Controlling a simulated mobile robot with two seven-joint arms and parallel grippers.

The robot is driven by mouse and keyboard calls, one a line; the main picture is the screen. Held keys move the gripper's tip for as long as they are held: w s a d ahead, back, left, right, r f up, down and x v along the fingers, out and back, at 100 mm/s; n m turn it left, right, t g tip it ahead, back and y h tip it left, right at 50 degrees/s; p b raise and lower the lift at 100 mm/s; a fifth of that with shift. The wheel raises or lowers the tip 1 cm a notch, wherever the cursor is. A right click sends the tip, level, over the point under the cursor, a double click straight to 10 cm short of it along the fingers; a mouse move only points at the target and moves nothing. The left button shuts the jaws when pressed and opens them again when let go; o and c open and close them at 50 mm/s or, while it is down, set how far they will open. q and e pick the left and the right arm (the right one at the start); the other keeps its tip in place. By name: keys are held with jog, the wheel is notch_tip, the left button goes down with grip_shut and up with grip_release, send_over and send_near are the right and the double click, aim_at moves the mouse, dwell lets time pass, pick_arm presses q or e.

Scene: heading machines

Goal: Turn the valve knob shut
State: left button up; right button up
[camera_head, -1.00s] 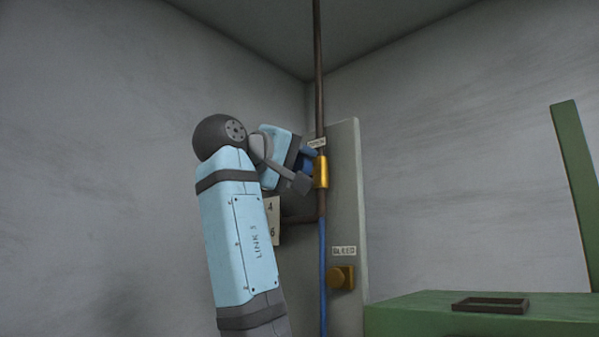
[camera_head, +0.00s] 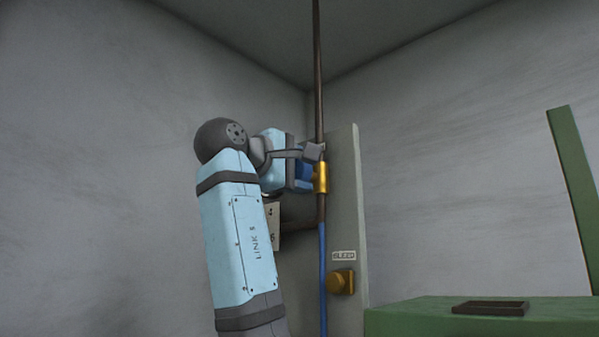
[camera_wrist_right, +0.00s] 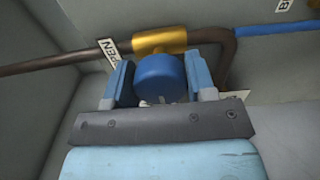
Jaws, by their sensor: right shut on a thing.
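The valve knob (camera_wrist_right: 160,77) is a blue round knob, seen in the right wrist view in front of a brass valve body (camera_wrist_right: 159,42) on a brown pipe. The brass body also shows in the head view (camera_head: 321,178). My right gripper (camera_wrist_right: 160,80) is shut on the knob, with one blue finger on each side of it. In the head view the right gripper (camera_head: 308,172) meets the valve from the left and hides most of the knob. A label reading "OPEN" (camera_wrist_right: 110,52) is partly covered by a finger. My left gripper is not in view.
The pipe (camera_head: 318,70) runs up to the ceiling, with a blue section (camera_head: 323,280) below the valve. A brass bleed fitting (camera_head: 341,282) with a "BLEED" label sits lower on the grey panel (camera_head: 346,215). A green machine (camera_head: 420,313) stands at the lower right.

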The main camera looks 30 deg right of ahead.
jog(key=o, duration=0.9)
jog(key=b+v, duration=0.3)
jog(key=v, duration=1.1)
